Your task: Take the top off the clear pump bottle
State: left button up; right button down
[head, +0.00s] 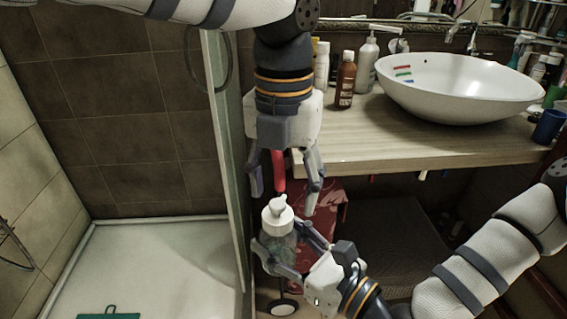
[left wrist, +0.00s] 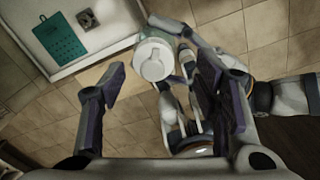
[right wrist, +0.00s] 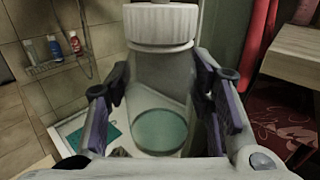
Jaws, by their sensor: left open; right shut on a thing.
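The clear pump bottle (head: 277,240) is held upright in front of the counter, with its white pump top (head: 279,212) on it. My right gripper (head: 288,258) is shut around the bottle's body from the right. The right wrist view shows the clear body (right wrist: 160,85) between the fingers, with the white ribbed collar (right wrist: 160,24) above. My left gripper (head: 284,196) is open and empty, pointing down just above the pump top. In the left wrist view the pump top (left wrist: 153,62) shows from above, beyond and between the open fingers (left wrist: 170,95).
A wooden counter (head: 430,150) with a white basin (head: 455,88) and several bottles is behind at the right. A glass shower panel (head: 228,150) stands close at the left. A teal mat (left wrist: 60,38) lies in the shower tray.

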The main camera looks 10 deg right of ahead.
aim_at(286, 213)
pick_arm(q)
notch_tip(286, 213, down, 4)
jog(key=shift+f, duration=0.1)
jog(key=shift+d, duration=0.1)
jog(key=c, duration=1.2)
jog(key=shift+s, duration=0.1)
